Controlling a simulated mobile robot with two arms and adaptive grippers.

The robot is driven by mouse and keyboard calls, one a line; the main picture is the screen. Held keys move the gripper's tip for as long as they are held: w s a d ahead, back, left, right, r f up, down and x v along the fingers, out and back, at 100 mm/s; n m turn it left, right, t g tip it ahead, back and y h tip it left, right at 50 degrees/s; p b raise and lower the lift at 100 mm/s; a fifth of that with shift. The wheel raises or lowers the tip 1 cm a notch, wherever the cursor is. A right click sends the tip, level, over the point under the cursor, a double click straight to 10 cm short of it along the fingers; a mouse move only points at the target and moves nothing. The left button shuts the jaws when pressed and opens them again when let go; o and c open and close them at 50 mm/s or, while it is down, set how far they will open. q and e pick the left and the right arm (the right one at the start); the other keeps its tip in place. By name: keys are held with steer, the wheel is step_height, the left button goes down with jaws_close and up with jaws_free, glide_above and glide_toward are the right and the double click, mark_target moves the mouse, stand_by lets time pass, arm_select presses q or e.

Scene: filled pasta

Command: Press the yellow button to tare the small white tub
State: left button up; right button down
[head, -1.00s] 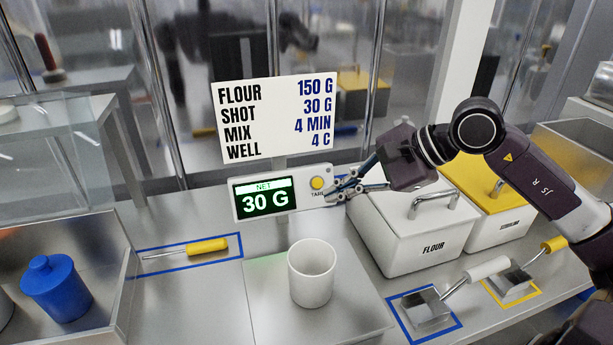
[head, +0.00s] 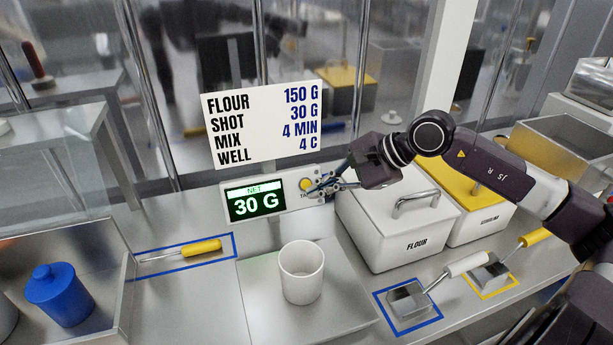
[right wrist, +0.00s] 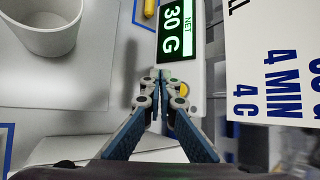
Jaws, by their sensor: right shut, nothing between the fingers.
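The yellow button (head: 306,185) sits on the face of the scale's display unit (head: 256,199), right of the screen, which reads NET 30 G. The small white tub (head: 302,273) stands upright on the scale's steel plate (head: 262,305). My right gripper (head: 312,188) is shut and empty, its fingertips at the button's right edge in the head view; I cannot tell whether they touch it. In the right wrist view the shut fingertips (right wrist: 160,76) are in front of the display unit, and the button (right wrist: 184,89) is partly hidden behind the right finger. My left gripper is out of view.
A recipe sign (head: 262,124) stands above the display. A white flour bin (head: 400,225) and a yellow-lidded bin (head: 480,215) stand to the right. Scoops (head: 408,300) lie in outlined spots in front of them. A yellow-handled tool (head: 202,247) and a blue-lidded container (head: 58,293) are left.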

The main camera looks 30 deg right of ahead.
mark_target(306, 185)
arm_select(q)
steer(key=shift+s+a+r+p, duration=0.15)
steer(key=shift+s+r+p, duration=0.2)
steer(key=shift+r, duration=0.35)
arm_select(e)
steer(key=shift+w+d+f, duration=0.15)
steer(key=shift+w+f, duration=0.25)
steer(key=shift+w, duration=0.35)
steer(key=shift+w+d+f, duration=0.15)
steer(key=shift+w+f, duration=0.2)
steer(key=shift+w, duration=0.35)
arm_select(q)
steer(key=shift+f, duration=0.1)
arm_select(e)
steer(key=shift+w, duration=0.15)
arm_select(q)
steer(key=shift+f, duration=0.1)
arm_select(e)
steer(key=shift+w+d+f, duration=0.1)
steer(key=shift+w+f, duration=0.05)
steer(key=shift+w, duration=0.1)
